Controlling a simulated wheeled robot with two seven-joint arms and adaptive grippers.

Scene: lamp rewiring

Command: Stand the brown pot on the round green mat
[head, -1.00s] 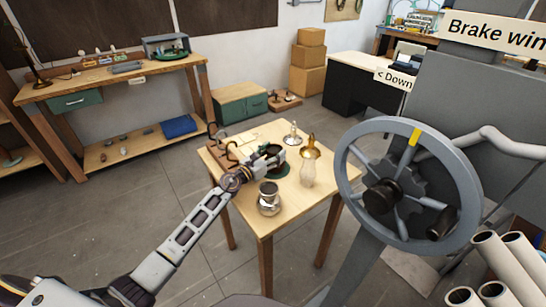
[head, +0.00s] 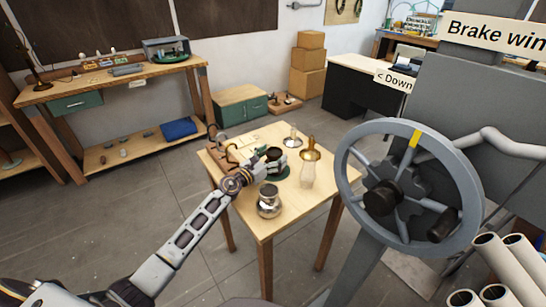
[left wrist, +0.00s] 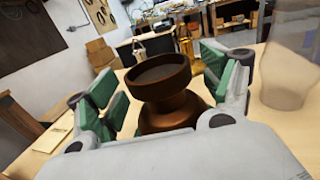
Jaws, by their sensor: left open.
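The brown pot (left wrist: 165,92) stands upright between the fingers of my left gripper (left wrist: 163,90) in the left wrist view, with its dark round mouth facing up. The green-padded fingers are open, one on each side, with a gap to the pot visible on the left. In the head view, my left gripper (head: 274,160) is over the table around the dark pot (head: 273,153). The round green mat (head: 284,174) shows partly beneath the gripper and pot. The pot's base is hidden, so its exact contact with the mat cannot be seen. My right gripper is out of view.
A large grey wheel (head: 408,185) stands right of the table.

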